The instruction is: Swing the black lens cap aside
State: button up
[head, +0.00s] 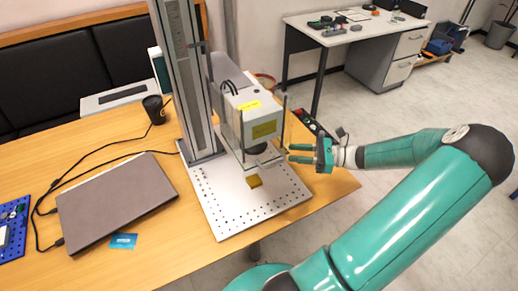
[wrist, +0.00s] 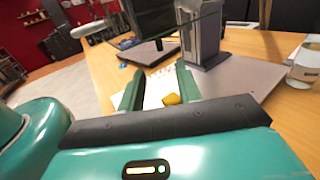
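The laser marker's head (head: 250,118) is a pale box with yellow labels on a tall grey column. The black lens cap (head: 257,148) appears as a dark round piece under the head, partly hidden by the clear guard. In the wrist view my gripper (wrist: 160,70) is open and empty, and does not appear to touch the cap.
A small yellow block (head: 255,181) lies on the perforated base plate (head: 222,206) below the head. A thin upright rod (head: 284,120) stands beside the guard near my fingers. A laptop (head: 117,200), a black cup (head: 154,109) and cables are on the left of the table.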

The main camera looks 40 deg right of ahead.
jog(key=x, duration=1.1)
jog(key=shift+a, duration=0.15)
jog(key=shift+w, duration=0.1)
jog(key=shift+c, duration=0.4)
grip_shut()
